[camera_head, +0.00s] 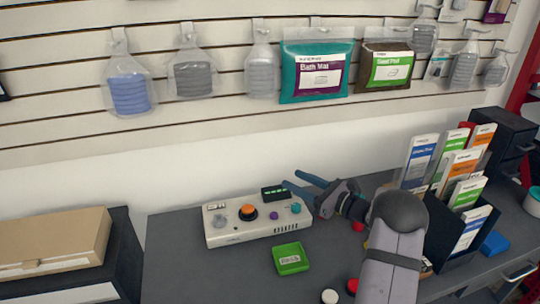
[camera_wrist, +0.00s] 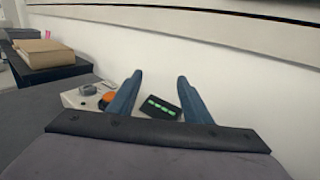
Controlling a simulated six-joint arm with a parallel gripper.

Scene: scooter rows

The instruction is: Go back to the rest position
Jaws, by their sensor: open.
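My gripper (camera_head: 302,188) is open, with its two blue fingers spread and nothing between them. In the head view it hangs above the right end of a beige control box (camera_head: 258,229), and my grey arm reaches in from the lower right. The box has an orange knob, a teal knob and a small dark green-lit display (camera_head: 274,193). In the wrist view my gripper (camera_wrist: 157,85) points toward the white wall. The display (camera_wrist: 161,106) shows beyond and between the fingers, and part of the box (camera_wrist: 85,97) shows left of them. I cannot tell whether the fingers touch anything.
A green tray (camera_head: 290,259) lies in front of the box. Red and white round pieces (camera_head: 330,296) lie near my arm. A black rack of packets (camera_head: 458,235) stands at right. A cardboard box (camera_head: 55,243) sits at left. Packages hang on the slatted wall above (camera_head: 317,70).

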